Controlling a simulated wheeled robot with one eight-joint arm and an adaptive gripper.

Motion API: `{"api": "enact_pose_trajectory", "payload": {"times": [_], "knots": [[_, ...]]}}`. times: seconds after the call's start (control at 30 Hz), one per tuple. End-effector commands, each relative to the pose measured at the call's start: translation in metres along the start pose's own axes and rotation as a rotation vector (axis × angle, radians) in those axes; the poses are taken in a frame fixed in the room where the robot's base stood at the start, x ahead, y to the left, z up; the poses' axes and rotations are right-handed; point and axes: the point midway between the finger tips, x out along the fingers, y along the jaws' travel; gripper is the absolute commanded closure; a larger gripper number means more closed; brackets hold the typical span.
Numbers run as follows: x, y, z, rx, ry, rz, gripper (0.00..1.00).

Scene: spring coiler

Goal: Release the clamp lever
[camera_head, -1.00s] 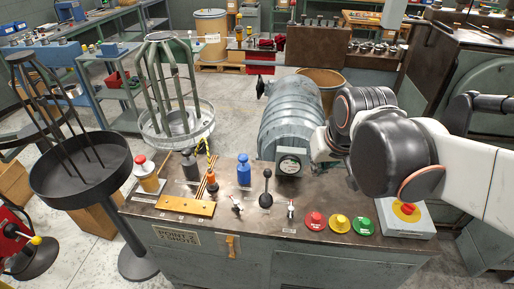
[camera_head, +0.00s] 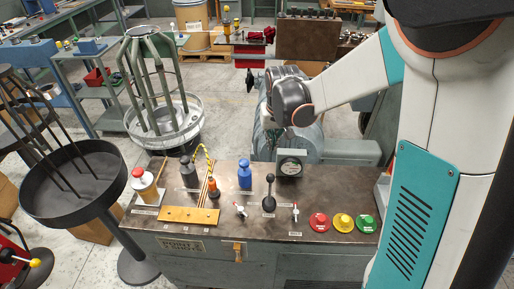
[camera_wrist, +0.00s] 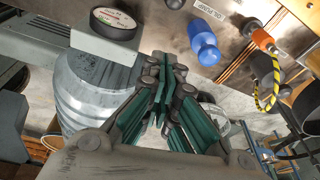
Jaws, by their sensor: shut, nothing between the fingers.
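My gripper (camera_wrist: 163,68) is shut and empty in the wrist view, its dark fingers together. In the head view my wrist hangs over the grey ribbed machine behind the bench, and the fingers are hard to make out. No readable label marks the clamp lever. Candidates on the bench top are a black ball-topped lever (camera_head: 269,190), standing upright, and two small levers, one at left (camera_head: 240,209) and one at right (camera_head: 295,212). A blue knobbed piece (camera_head: 244,174) stands behind them; it also shows in the wrist view (camera_wrist: 203,42). The gripper touches none of these.
The ribbed machine (camera_wrist: 90,90) lies close beside the gripper.

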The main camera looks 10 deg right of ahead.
Motion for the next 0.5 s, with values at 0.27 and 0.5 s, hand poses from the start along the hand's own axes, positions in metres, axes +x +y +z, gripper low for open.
{"api": "enact_pose_trajectory", "payload": {"times": [0.27,0.5], "knots": [[0.0123,-0.0001,-0.0055,0.005,-0.018,0.002,1.00],[0.0123,-0.0001,-0.0054,0.005,-0.017,0.002,1.00]]}}
